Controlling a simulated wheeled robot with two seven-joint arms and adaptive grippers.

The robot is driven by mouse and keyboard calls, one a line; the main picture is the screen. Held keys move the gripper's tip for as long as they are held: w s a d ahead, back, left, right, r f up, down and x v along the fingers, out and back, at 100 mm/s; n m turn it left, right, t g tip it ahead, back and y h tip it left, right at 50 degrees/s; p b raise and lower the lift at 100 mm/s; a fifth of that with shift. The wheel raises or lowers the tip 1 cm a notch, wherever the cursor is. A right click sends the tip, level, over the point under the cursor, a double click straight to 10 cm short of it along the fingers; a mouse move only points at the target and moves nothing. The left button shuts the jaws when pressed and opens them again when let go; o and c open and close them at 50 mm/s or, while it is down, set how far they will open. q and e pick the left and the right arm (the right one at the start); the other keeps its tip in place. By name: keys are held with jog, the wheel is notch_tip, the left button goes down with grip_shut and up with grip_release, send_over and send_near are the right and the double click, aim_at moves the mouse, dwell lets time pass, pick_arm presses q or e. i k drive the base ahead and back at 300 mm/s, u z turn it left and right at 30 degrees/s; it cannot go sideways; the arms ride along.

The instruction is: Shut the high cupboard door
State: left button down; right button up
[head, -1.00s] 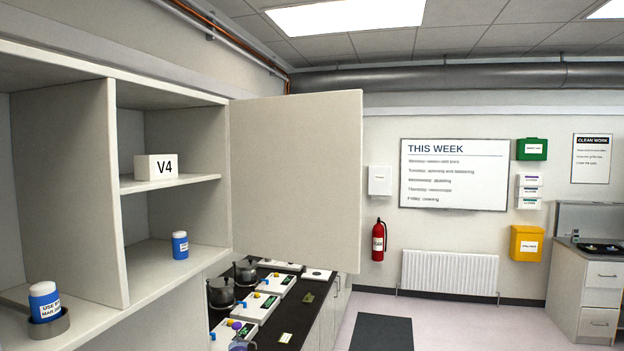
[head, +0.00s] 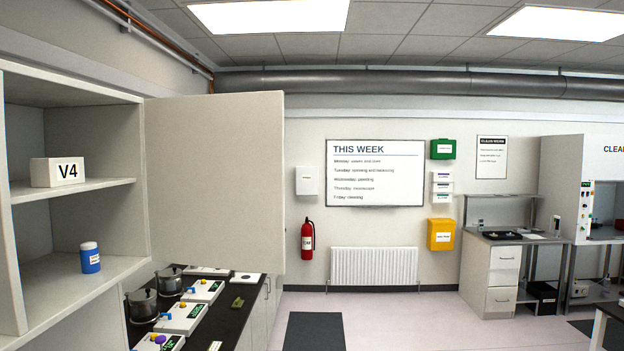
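The high cupboard door (head: 215,185) is a plain pale panel standing wide open. It is hinged at the right side of the cupboard (head: 90,98) and sticks out into the room. The open cupboard shows a white box marked V4 (head: 57,172) on its middle shelf and a blue bottle with a white lid (head: 90,258) on its floor. No handle shows on the face of the door. Neither of my grippers is in view.
Below the door, a dark worktop (head: 226,316) carries pots (head: 142,304) and several white devices (head: 184,317). A dark mat (head: 314,331) lies on the open floor. A radiator (head: 374,267), a fire extinguisher (head: 307,240) and a drawer unit (head: 492,276) stand at the far wall.

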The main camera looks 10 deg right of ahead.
aim_at(214, 162)
jog(key=z, duration=0.6)
jog(key=i, duration=3.25)
jog(key=u, duration=3.3)
